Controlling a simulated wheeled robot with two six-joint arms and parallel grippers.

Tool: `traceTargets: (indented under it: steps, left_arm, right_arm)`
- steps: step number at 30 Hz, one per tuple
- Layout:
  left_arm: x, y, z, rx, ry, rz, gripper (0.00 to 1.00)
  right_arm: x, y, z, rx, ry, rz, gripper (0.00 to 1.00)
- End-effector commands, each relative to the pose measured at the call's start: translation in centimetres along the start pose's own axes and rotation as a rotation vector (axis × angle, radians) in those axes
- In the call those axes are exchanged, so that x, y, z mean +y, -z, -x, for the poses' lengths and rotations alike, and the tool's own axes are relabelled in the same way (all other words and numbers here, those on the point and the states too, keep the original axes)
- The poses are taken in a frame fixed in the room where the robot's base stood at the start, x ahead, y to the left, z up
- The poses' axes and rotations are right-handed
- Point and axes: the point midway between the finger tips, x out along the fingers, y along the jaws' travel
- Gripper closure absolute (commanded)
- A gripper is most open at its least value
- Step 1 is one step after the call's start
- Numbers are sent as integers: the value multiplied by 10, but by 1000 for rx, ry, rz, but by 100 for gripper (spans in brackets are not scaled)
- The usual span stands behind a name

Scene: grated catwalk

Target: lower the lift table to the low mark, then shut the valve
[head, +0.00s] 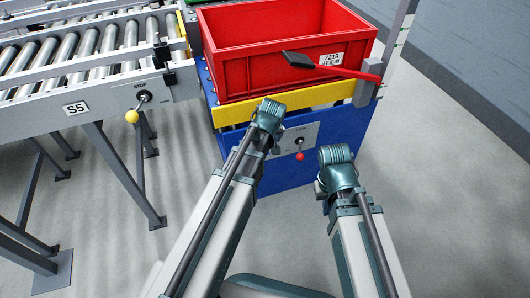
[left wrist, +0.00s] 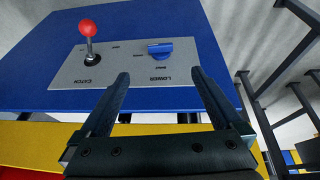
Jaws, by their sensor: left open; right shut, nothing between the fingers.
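The lift table has a blue body (head: 345,135) and a yellow band, with a red crate (head: 240,65) on top. Its front panel (left wrist: 125,68) appears upside down in the left wrist view. The panel carries a blue handle (left wrist: 160,49) by the word LOWER and a red-knobbed lever (left wrist: 88,30) by CATCH. The red knob (head: 300,156) also shows in the head view. My left gripper (left wrist: 160,72) is open in front of the panel, its fingertips just short of the blue handle, nothing between them. My right gripper (head: 322,187) is shut and empty, right of the panel; its fingertips are mostly hidden.
A roller conveyor (head: 85,55) stands left, with a yellow-knobbed STOP lever (head: 132,116) and slanted legs. Floor at right is clear.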

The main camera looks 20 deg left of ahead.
Motion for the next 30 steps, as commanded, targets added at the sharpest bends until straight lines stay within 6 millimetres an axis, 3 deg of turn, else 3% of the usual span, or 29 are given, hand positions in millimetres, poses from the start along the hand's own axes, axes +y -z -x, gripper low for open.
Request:
traceTargets:
  steps: [8, 30]
  left_arm:
    - [0, -1, -24, 0, 1, -1, 0]
    - [0, -1, -132, 1, 1, -2, 0]
  right_arm:
    - [-3, 2, -23, 1, 2, 4, 100]
    - [-13, 8, -121, 3, 4, -11, 100]
